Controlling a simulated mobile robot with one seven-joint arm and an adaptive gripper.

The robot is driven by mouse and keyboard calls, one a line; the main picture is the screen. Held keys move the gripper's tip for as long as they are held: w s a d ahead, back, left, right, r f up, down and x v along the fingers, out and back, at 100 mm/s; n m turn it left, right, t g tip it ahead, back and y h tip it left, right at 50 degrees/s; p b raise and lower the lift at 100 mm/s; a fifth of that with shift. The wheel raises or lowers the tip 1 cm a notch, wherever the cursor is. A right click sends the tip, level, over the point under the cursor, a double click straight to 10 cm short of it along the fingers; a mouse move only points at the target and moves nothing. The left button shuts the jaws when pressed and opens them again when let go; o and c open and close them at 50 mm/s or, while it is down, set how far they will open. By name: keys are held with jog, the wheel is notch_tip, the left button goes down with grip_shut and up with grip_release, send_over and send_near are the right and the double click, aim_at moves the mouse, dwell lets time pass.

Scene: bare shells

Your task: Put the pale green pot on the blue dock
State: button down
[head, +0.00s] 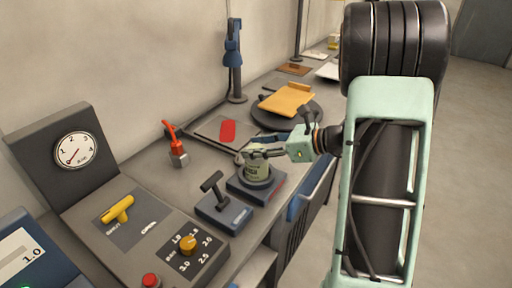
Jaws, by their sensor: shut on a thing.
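The fingers hide part of the pot's top. The pot's lower end is at the round dark ring on top of the dark blue-grey dock (243,192). I cannot tell whether the pot rests on it or hangs just above.
A block with a black T-handle (223,210) stands close to the dock's left. A grey control panel (130,245) fills the lower left. A red-handled switch (176,150), a round dark stand (268,118) with a yellow clipboard (287,100) and a blue lamp (233,60) stand behind.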

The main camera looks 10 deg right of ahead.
jog(key=c, duration=1.2)
grip_release()
jog(key=shift+f, duration=0.1)
jog(key=shift+r+p, duration=0.3)
jog(key=v, duration=1.2)
jog(key=shift+f, duration=0.1)
